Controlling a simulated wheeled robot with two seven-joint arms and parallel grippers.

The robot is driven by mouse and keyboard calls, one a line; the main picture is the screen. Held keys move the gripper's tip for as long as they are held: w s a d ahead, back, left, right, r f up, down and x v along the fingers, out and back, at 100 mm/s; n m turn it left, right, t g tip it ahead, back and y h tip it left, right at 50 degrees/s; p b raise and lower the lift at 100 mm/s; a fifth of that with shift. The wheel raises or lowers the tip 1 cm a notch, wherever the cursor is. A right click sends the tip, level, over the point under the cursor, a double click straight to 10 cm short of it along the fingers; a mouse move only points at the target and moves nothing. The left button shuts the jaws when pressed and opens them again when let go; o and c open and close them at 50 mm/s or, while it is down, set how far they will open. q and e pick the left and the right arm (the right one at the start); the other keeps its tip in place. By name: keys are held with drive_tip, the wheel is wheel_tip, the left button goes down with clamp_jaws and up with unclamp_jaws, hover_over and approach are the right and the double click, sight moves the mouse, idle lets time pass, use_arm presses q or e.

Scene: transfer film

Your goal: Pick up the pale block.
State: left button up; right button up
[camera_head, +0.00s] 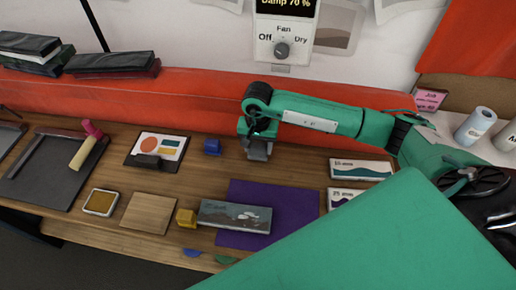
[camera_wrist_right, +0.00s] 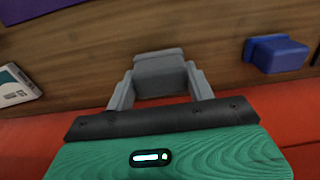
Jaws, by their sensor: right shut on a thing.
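The pale block (camera_wrist_right: 158,62), pale grey here, sits between the fingers of my right gripper (camera_wrist_right: 160,85) in the right wrist view. The fingers are shut on its two sides. In the head view my right gripper (camera_head: 258,148) points down at the back of the wooden table, and the block (camera_head: 258,154) shows only in part at its tips. I cannot tell whether the block touches the table. My left gripper is in neither view.
A blue block (camera_head: 212,147) stands just left of the right gripper; the right wrist view shows it too (camera_wrist_right: 278,54). A yellow block (camera_head: 186,218) and a painted box (camera_head: 234,216) lie nearer. A purple mat (camera_head: 296,202) lies in front. A red ledge (camera_head: 190,92) runs behind.

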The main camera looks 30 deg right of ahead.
sight(258, 145)
wheel_tip(258, 145, up, 19)
drive_tip(key=b, duration=0.4)
